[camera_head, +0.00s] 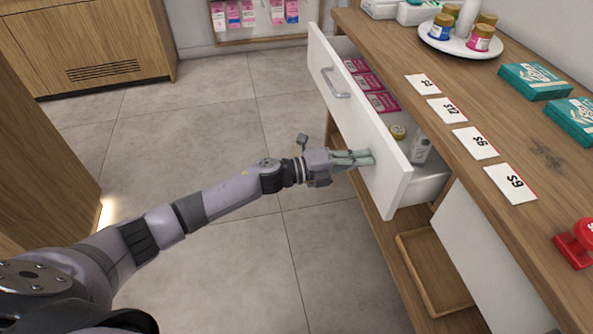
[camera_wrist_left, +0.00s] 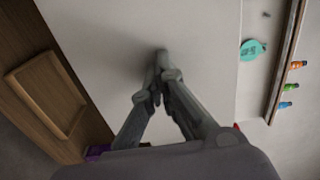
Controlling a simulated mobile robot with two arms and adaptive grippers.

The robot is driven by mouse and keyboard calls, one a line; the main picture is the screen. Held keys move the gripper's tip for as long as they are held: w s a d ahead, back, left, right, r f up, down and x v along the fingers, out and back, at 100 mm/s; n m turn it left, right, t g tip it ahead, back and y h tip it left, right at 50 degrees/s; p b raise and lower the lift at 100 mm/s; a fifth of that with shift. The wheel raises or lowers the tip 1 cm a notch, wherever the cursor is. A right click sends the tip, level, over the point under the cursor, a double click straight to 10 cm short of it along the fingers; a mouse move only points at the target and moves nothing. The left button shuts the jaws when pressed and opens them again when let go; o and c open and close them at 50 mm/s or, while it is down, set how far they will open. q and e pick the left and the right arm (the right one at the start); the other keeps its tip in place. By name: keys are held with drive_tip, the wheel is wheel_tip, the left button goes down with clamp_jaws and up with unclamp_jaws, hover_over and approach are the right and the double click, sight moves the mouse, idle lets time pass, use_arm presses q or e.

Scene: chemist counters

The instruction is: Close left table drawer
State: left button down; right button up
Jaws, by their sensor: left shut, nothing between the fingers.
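The left table drawer (camera_head: 385,150) is open, pulled out from under the wooden counter. Its white front has a metal handle (camera_head: 335,84) toward the far end. My right gripper is out of view.
The counter (camera_head: 455,75) holds price cards (camera_head: 473,142), teal boxes (camera_head: 535,81), a round white tray (camera_head: 432,38) with jars, and a red object (camera_head: 577,243). A wooden tray (camera_head: 425,270) lies on the shelf below. The tiled floor (camera_head: 230,130) left of the drawer is clear.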

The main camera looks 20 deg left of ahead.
use_arm(q)
drive_tip(key=x, duration=0.3)
drive_tip(key=b+x, duration=0.2)
drive_tip(key=x, duration=0.5)
drive_tip(key=shift+w+d, duration=0.4)
drive_tip(key=shift+d, duration=0.1)
drive_tip(key=shift+r, duration=0.15)
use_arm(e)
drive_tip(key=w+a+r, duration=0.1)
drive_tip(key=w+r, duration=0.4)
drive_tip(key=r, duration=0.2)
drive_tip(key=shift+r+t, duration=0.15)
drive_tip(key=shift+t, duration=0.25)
use_arm(q)
drive_tip(key=shift+r, duration=0.1)
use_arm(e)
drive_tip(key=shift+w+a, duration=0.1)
